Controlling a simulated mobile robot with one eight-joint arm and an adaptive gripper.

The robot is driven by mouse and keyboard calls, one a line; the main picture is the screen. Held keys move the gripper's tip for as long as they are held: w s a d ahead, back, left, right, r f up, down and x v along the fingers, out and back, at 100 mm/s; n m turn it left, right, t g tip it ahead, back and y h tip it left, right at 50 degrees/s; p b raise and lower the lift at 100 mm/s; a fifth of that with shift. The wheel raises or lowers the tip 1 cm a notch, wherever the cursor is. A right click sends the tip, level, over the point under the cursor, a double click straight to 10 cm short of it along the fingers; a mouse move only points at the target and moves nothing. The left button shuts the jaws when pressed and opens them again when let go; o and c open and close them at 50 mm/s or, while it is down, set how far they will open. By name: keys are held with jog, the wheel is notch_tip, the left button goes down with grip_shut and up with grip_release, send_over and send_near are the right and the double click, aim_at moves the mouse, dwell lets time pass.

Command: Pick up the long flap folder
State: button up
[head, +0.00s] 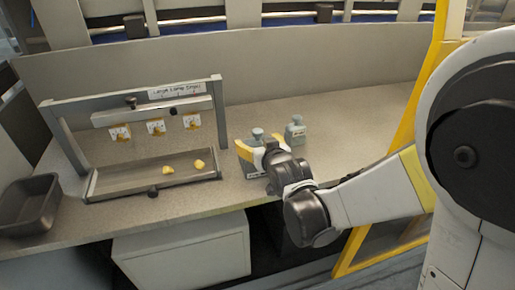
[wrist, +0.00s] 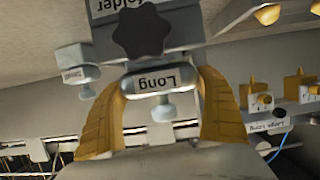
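The long flap folder (head: 257,134) is a grey block with a knob on top, standing on the counter in the head view and partly hidden by my gripper. In the wrist view, which looks upside down, its "Long" label (wrist: 164,83) and pale knob show between the fingers. My gripper (wrist: 166,80) has its two yellow fingers spread on either side of the folder. Contact with the sides is hard to make out. The gripper also shows in the head view (head: 261,151), low at the folder.
A similar smaller grey block (head: 295,131) stands just behind and right, also in the wrist view (wrist: 76,62). A grey frame (head: 152,103) with labelled gauges and a tray (head: 130,181) holding two yellow pieces stands left. A dark bin (head: 28,205) sits far left. A yellow post (head: 412,95) rises right.

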jog(key=shift+c, duration=1.3)
jog(key=shift+r, duration=0.1)
